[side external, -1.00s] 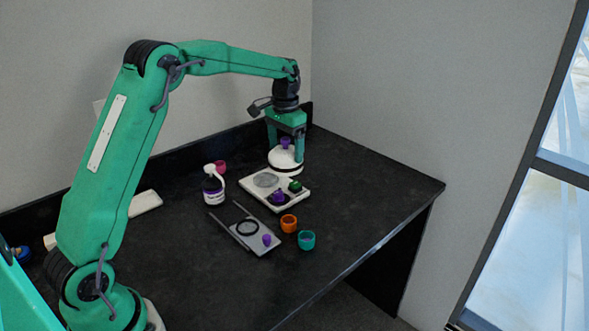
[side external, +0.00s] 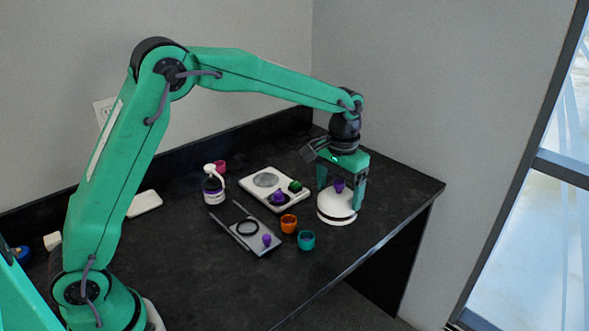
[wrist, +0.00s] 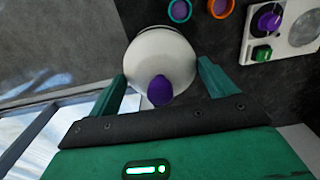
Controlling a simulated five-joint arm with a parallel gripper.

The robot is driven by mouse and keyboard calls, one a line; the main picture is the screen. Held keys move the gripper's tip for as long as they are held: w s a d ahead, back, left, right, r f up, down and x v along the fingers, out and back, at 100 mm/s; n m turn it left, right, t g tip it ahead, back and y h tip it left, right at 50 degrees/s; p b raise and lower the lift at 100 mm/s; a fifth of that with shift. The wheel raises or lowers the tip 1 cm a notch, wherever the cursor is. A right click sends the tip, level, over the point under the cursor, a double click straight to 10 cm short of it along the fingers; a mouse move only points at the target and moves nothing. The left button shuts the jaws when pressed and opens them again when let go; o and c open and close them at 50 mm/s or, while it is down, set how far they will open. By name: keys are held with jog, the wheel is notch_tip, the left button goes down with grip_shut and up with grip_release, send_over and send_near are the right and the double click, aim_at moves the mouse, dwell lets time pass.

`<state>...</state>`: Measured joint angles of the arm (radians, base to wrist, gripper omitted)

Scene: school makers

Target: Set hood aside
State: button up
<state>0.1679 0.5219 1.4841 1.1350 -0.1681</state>
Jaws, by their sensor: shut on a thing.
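The hood (side external: 337,208) is a white dome with a purple knob (side external: 339,186) on top. My gripper (side external: 341,196) is shut on it from above, with one green finger on each side. In the wrist view the hood (wrist: 160,58) lies between my fingertips (wrist: 162,72), its knob toward the gripper body. The hood is upright, to the right of the white hot plate unit, over the right part of the black table. I cannot tell whether its base touches the table.
The white unit (side external: 258,191) has a round grey plate and knobs. An orange cup (side external: 289,223) and a teal cup (side external: 307,240) stand left of the hood. The table's right edge is near.

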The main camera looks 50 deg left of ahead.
jog(key=shift+s+d, duration=0.1)
jog(key=shift+d, duration=0.2)
jog(key=shift+w+a+f, duration=1)
jog(key=shift+a+f, duration=0.7)
jog(key=shift+f, duration=0.15)
jog(key=shift+w+a+f, duration=0.95)
jog(key=shift+a+f, duration=0.75)
jog(key=shift+f, duration=0.1)
jog(key=shift+w+a+f, duration=1)
jog(key=shift+a+f, duration=0.7)
jog(key=shift+f, duration=0.15)
jog(key=shift+f, duration=0.2)
jog(key=o, duration=0.9)
jog(key=shift+r, duration=0.1)
notch_tip(320, 180, up, 12)
